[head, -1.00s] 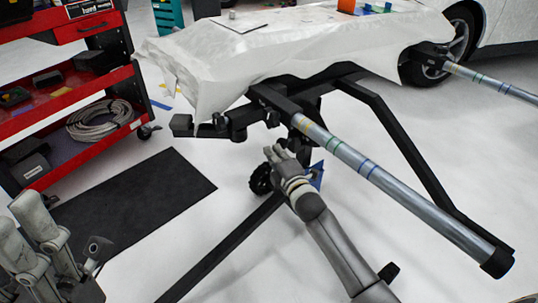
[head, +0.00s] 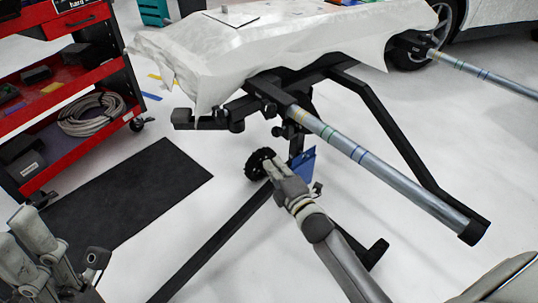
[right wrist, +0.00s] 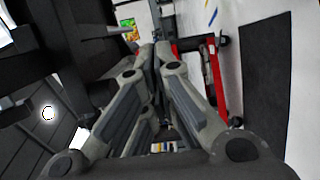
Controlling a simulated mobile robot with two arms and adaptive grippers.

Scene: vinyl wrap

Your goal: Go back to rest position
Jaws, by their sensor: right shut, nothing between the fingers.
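My right gripper (head: 274,172) is at the middle of the head view, in front of the black stand's legs and below the white-covered panel (head: 240,42). Its fingers are closed together and empty. In the right wrist view the two grey fingers (right wrist: 158,50) converge to meet at their tips. My left gripper (head: 28,222) is at the lower left of the head view. Its two grey fingers point up with a gap between them, and nothing shows in it.
A red tool cart (head: 75,95) stands left, by a black mat (head: 125,205). A car (head: 500,12) is at upper right.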

